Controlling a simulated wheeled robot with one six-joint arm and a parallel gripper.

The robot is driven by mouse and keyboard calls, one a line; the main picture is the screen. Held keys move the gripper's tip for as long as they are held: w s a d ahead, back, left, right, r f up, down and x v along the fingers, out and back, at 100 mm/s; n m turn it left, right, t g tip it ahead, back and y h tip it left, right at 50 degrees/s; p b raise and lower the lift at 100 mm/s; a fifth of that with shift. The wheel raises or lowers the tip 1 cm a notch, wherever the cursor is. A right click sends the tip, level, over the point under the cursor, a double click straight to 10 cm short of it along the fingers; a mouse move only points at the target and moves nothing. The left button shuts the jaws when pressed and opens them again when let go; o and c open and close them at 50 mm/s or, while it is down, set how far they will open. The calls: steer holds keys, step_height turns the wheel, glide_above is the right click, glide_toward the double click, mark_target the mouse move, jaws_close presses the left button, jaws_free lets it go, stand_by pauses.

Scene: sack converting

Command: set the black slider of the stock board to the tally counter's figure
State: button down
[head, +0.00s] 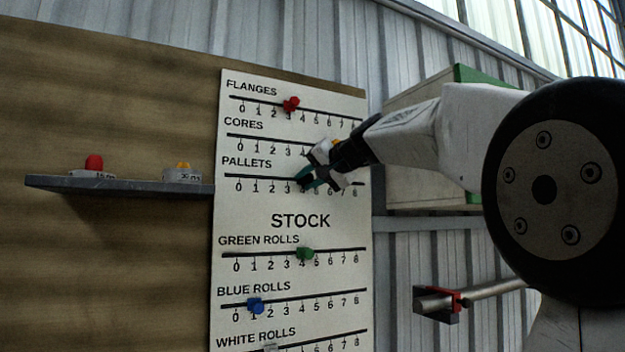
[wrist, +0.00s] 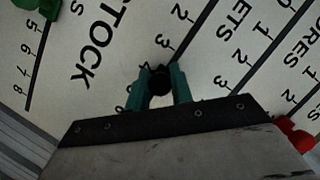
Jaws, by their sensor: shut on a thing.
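The white stock board (head: 292,205) stands upright with several numbered rails. My gripper (head: 305,178) is at the PALLETS rail, just past the 3, near where the 4 lies. In the wrist view the teal fingers of my gripper (wrist: 160,78) are closed on the round black slider (wrist: 159,82). Two small pale devices, one with a red top (head: 93,172) and one with a yellow top (head: 183,174), sit on the shelf. I cannot tell which is the tally counter or read its figure.
The grey shelf (head: 120,187) juts out left of the board. Other sliders are red (head: 291,104) on FLANGES, green (head: 305,254) on GREEN ROLLS and blue (head: 256,306) on BLUE ROLLS. A pale box with green edges (head: 410,182) is behind my arm.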

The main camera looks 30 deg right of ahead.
steer(key=c, duration=1.2)
jaws_free()
steer(key=v, duration=0.7)
steer(key=shift+s, duration=0.4)
